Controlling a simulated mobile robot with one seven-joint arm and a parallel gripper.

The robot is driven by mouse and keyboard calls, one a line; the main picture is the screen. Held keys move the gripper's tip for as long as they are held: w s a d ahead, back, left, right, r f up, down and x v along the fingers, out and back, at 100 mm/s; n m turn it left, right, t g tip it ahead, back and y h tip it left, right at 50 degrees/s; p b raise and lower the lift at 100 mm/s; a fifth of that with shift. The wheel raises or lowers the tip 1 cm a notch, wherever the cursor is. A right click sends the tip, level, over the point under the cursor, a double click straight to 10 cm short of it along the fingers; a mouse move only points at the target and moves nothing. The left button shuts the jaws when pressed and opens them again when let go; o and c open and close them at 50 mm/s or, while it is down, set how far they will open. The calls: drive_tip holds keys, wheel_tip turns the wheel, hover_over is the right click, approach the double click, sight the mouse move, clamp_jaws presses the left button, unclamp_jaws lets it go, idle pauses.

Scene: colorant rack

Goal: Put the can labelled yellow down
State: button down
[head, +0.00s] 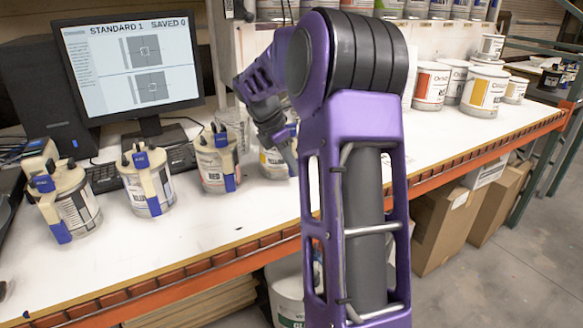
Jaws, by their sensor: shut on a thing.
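The can with a yellow label (272,163) is at the right end of a row of cans on the white bench. My gripper (287,150) is at its top and right side, pointing down, shut on it. The arm hides much of the can, including its right part and the exact grip. I cannot tell whether the can's base touches the bench.
Left of it stand a can marked RED (214,172), another clamped can (150,197) and a leftmost can (80,209), all with blue-and-tan clamps. A monitor (128,65) and keyboard (108,178) are behind. Bare bench (190,225) lies in front, ending at an orange edge.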

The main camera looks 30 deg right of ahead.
sight(291, 130)
idle(0.3)
drive_tip(key=c, duration=0.8)
unclamp_jaws()
drive_tip(key=shift+o, duration=0.2)
drive_tip(key=p+v, duration=0.2)
drive_tip(key=v, duration=1)
drive_tip(key=shift+p, duration=0.4)
